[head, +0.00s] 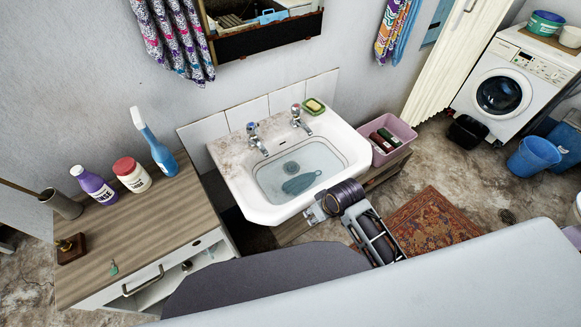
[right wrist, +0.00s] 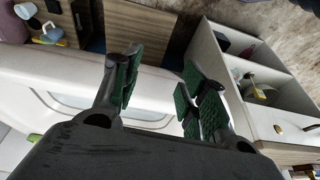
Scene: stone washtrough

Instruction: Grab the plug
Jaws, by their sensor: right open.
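The white sink (head: 237,190) holds clear, bluish water. A small round grey piece (head: 291,168) sits at the drain on the basin floor; I cannot tell whether it is the plug or only the drain fitting. A flat teal thing (head: 300,183) lies in the water beside it, nearer the front. My right gripper (head: 322,207) is open and empty at the sink's front right edge, apart from the round piece. In the right wrist view its green-padded fingers (right wrist: 163,85) stand apart with nothing between them, and the white sink rim shows behind. My left gripper is out of view.
A wooden-topped cabinet (head: 150,222) with several bottles is left. A pink tub (head: 398,130) is close on the right. The space above the basin is clear.

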